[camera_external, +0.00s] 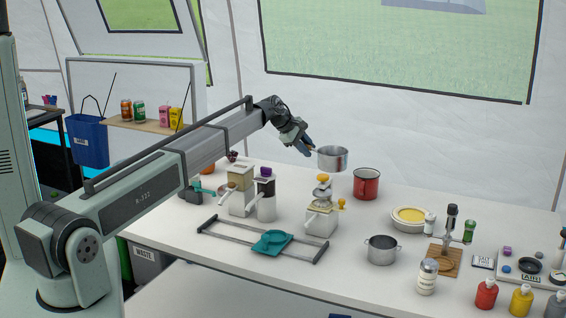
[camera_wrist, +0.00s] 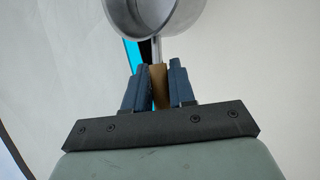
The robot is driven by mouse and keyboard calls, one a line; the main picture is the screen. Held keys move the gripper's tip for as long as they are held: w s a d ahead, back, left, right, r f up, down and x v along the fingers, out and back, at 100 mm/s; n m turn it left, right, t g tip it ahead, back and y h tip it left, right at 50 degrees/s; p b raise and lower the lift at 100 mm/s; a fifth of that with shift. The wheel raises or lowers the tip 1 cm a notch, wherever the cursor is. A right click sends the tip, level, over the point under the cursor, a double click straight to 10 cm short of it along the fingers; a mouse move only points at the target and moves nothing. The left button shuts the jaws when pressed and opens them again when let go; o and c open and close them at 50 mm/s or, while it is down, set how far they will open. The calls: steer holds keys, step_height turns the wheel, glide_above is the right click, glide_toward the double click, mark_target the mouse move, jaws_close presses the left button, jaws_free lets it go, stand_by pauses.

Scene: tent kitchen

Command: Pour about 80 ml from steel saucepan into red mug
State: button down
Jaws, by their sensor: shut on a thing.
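The steel saucepan (camera_external: 333,159) is held in the air above the table, upright or nearly so, up and to the left of the red mug in the outside view. My gripper (camera_external: 309,150) is shut on its handle. In the wrist view my gripper (camera_wrist: 160,88) has its blue fingers on both sides of the brown handle (camera_wrist: 159,85), and part of the saucepan (camera_wrist: 152,14) shows at the top edge. The red mug (camera_external: 367,184) stands upright on the table, apart from the saucepan. What is inside the saucepan and the mug cannot be seen.
White dispensers (camera_external: 321,212) with yellow parts stand below the saucepan. A two-handled steel pot (camera_external: 381,250) and a pie-like dish (camera_external: 409,217) are near the mug. Bottles (camera_external: 486,294) line the front right.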

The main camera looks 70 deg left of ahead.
steer(key=shift+w+f, duration=0.25)
steer(key=shift+w, duration=0.25)
steer(key=shift+w+f, duration=0.2)
steer(key=shift+w, duration=0.3)
steer(key=shift+r, duration=0.1)
steer(key=w+d+r+m+g+y, duration=0.1)
steer(key=w+d+r+m+y, duration=0.2)
steer(key=d+r+y, duration=0.5)
steer(key=shift+d+r+m+g+y, duration=0.3)
steer(key=shift+d+r+m, duration=0.1)
steer(key=shift+d+r, duration=1.6)
steer(key=shift+a+r+p, duration=0.1)
steer(key=shift+r+p, duration=0.05)
steer(key=shift+p, duration=0.15)
steer(key=shift+d, duration=0.2)
steer(key=shift+d+r, duration=0.1)
steer(key=shift+d, duration=0.2)
steer(key=shift+d+y, duration=0.1)
steer(key=shift+y, duration=0.2)
